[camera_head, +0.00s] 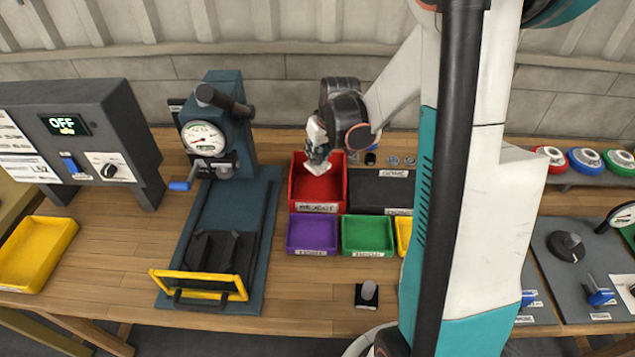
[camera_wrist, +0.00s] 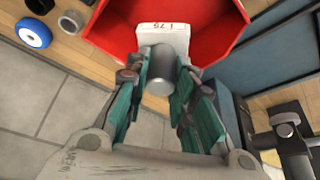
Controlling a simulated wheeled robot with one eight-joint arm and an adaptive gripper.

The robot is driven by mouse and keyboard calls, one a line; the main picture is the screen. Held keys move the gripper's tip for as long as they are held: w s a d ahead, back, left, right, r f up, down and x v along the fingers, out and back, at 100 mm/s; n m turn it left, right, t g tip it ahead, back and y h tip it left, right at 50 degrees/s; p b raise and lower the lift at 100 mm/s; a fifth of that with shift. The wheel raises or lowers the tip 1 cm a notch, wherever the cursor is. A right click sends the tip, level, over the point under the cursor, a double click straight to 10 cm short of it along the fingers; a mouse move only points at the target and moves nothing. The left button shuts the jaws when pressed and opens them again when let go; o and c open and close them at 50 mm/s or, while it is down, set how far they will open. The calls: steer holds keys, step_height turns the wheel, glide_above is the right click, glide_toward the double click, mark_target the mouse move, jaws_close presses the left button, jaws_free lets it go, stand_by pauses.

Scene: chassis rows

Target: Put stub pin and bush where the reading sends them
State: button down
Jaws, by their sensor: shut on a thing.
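My gripper (camera_head: 318,150) is above the red bin (camera_head: 303,193), pointing down. In the wrist view its teal fingers (camera_wrist: 160,82) are closed on a grey cylinder (camera_wrist: 159,78), seemingly the stub pin. A white block or tag (camera_wrist: 163,40) with small print is at the cylinder's far end, over the red bin (camera_wrist: 225,30). A second grey pin (camera_head: 369,291) stands upright on a black, white-labelled base at the front of the bench. Small rings (camera_head: 393,160) lie behind the black bin; I cannot tell which is the bush. A dial gauge (camera_head: 203,138) stands on the press at left.
Purple (camera_head: 312,250) and green (camera_head: 367,251) bins stand in front of the red one, a black bin (camera_head: 380,190) to its right. A yellow tray (camera_head: 30,280) is at far left, near a display (camera_head: 64,125) reading OFF. A yellow-framed guard (camera_head: 200,285) fronts the press.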

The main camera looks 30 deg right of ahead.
mark_target(322, 169)
step_height(322, 169, down, 10)
steer(key=b, duration=0.3)
steer(key=shift+f, duration=0.2)
steer(key=shift+f, duration=0.15)
steer(key=c, duration=1.4)
jaws_free()
steer(key=shift+o, duration=0.2)
steer(key=p+v, duration=0.4)
steer(key=v, duration=0.8)
